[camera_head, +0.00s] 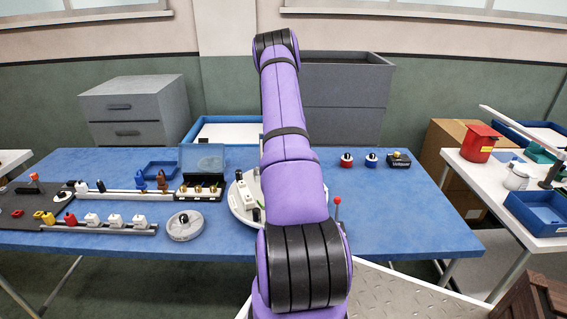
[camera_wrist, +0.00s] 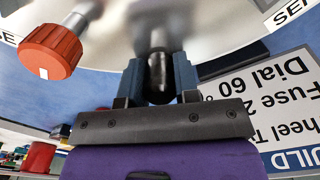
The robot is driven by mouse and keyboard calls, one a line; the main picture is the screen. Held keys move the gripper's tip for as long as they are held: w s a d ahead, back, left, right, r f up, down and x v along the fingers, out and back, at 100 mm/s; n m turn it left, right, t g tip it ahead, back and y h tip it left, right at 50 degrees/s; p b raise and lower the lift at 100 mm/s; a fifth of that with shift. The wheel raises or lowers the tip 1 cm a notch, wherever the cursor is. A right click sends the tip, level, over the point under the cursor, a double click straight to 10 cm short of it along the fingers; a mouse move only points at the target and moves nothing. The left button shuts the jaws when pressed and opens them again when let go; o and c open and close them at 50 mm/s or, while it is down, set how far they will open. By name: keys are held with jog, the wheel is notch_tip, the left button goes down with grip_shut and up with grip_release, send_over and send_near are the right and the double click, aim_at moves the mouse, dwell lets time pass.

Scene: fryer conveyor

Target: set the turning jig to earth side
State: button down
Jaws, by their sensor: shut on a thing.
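A round white plate (camera_head: 235,208), perhaps the turning jig, lies on the blue table, partly hidden behind my arm. White and dark fittings (camera_head: 246,196) stand on it. In the wrist view a pale, blurred surface (camera_wrist: 112,32) fills the top. My gripper (camera_wrist: 158,76) is shut on a dark upright metal post (camera_wrist: 158,66) there. An orange-red knob (camera_wrist: 50,47) on a metal stem is to the left of my fingers, apart from them. In the head view my arm hides the gripper. I cannot read which side the jig is set to.
An upside-down printed sign (camera_wrist: 265,105) lies to the right of my fingers. A red-topped lever (camera_head: 337,202) stands right of my arm. A grey round dish (camera_head: 185,226), an open case (camera_head: 203,160) and rails of small parts are to the left. The table's right part is mostly clear.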

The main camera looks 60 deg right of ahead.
jog(key=s+m, duration=0.2)
jog(key=s, duration=0.1)
jog(key=shift+s, duration=0.3)
jog(key=shift+s+a+m, duration=0.2)
jog(key=shift+s+m, duration=0.4)
jog(key=shift+s, duration=0.15)
jog(key=shift+s+a+m, duration=0.2)
jog(key=shift+s+m, duration=0.4)
jog(key=shift+s, duration=0.1)
jog(key=c, duration=0.9)
grip_release()
jog(key=shift+o, duration=0.2)
notch_tip(320, 180, up, 11)
jog(key=shift+f, duration=0.15)
